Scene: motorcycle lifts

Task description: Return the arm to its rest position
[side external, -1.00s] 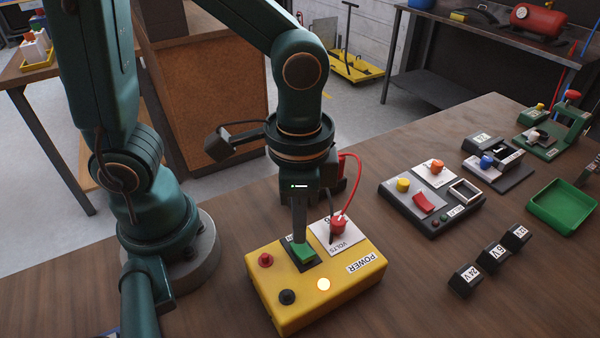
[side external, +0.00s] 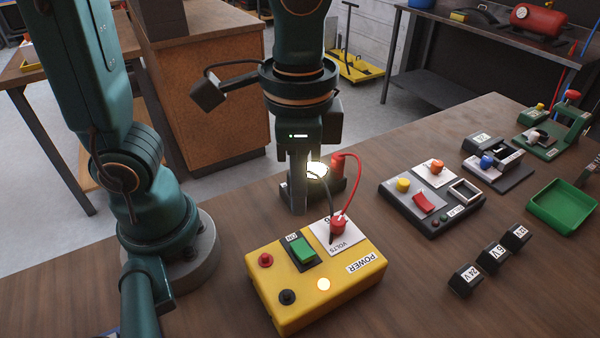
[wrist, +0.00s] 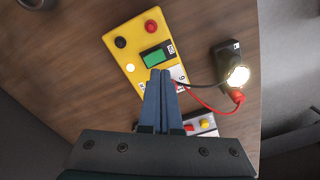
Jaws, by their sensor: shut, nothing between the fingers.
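My gripper (side external: 298,210) is shut and empty. In the side external view it hangs upright behind the yellow power box (side external: 330,297), apart from it and above the bench. In the wrist view the closed fingers (wrist: 161,76) overlap the edge of the box (wrist: 123,45). The box has a green switch (side external: 302,250) next to an ON label and a lit round lamp (side external: 323,284). A glowing bulb (side external: 317,169) stands behind the box, partly hidden by my gripper; it also shows in the wrist view (wrist: 238,75).
Red and black leads run from the box to the bulb's holder. A dark control panel (side external: 437,222), several black voltage blocks (side external: 466,281) and a green tray (side external: 533,209) lie to the right. The bench front right of the box is clear.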

